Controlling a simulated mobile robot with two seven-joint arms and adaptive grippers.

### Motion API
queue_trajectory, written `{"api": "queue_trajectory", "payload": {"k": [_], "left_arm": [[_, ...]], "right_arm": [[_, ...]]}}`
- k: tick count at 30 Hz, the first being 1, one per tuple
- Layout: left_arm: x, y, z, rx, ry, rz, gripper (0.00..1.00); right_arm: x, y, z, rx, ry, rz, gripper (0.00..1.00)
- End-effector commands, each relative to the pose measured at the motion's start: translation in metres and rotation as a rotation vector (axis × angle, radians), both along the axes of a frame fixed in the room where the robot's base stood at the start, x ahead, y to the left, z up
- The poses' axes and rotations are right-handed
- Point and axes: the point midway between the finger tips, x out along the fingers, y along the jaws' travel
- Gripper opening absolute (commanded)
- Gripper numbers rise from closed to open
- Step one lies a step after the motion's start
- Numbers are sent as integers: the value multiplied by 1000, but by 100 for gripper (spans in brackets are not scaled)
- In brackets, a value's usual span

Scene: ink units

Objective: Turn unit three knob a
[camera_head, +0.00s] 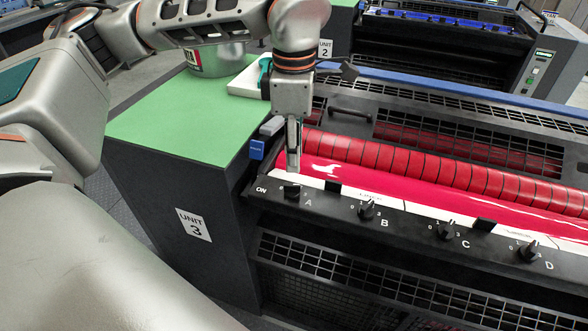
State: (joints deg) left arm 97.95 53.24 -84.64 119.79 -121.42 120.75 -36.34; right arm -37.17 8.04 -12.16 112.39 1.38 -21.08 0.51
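Unit three is the near dark machine with a "UNIT 3" label (194,225) on its side. Its front rail carries black knobs: knob A (292,191) at the left end beside "ON", then knob B (367,209), knob C (446,230) and knob D (528,251). My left gripper (293,168) points down just above knob A, its tips close to it. Contact with the knob cannot be made out. Its fingers appear as one narrow column, so their opening cannot be told. My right gripper is not in view.
Red ink rollers (430,170) and a pink ink tray lie behind the rail. A green top (180,115) holds a can (215,58) and a white block (246,80). A blue tab (257,150) sits left of the gripper. Unit 2 (325,48) stands behind.

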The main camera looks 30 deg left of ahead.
Motion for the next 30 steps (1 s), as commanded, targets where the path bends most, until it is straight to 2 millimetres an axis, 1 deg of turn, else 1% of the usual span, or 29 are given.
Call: {"api": "queue_trajectory", "payload": {"k": [1, 3, 6, 9, 13, 27, 30], "left_arm": [[1, 0, 11, 0, -3, 2, 24], [1, 0, 22, 0, -4, 2, 24], [1, 0, 34, 0, -1, 1, 24], [1, 0, 41, 0, -1, 2, 24], [0, 0, 44, 0, 0, 2, 24], [0, 0, 44, 0, 1, 1, 24], [-2, -6, 38, -16, 18, -9, 24]], "right_arm": [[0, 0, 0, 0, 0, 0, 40], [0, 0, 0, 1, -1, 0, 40], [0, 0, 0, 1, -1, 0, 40], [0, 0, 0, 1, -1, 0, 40], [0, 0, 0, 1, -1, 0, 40], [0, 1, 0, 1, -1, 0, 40], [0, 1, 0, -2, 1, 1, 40]]}}
